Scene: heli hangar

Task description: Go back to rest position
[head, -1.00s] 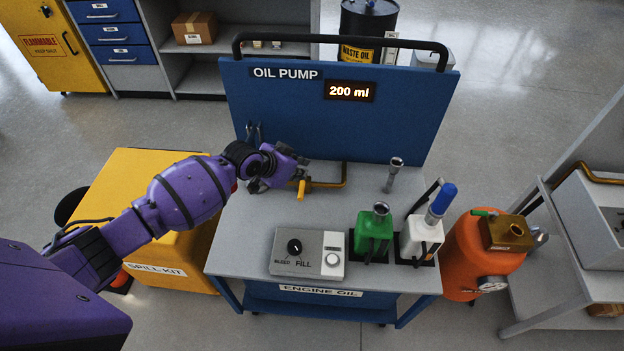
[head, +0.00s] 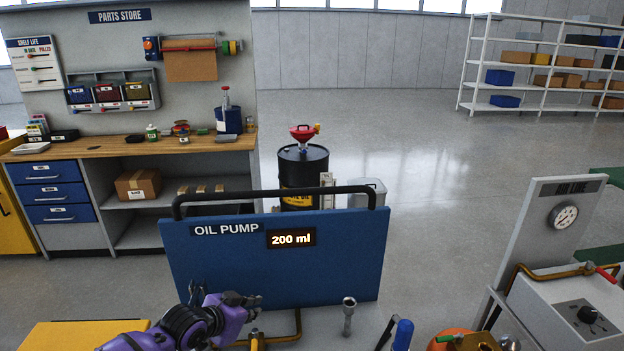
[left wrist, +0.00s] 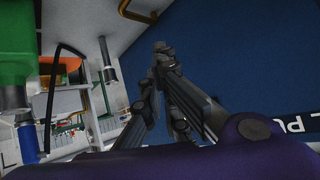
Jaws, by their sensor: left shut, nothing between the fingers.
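My left gripper (head: 245,300) reaches in from the lower left of the head view, in front of the blue oil pump panel (head: 340,258). In the left wrist view its dark fingers (left wrist: 162,58) are closed together with nothing between them. The pump display (head: 291,238) reads 200 ml. A yellow lever (head: 256,341) on a brass pipe (head: 298,325) is just below and right of the gripper, apparently apart from it. My right gripper is not in view.
A metal nozzle (head: 348,315) and a blue-capped spout (head: 402,335) stand at the bottom right of the pump cart. A black rail (head: 272,193) tops the panel. An air line stand (head: 540,235) is at right. Open floor (head: 430,200) lies behind.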

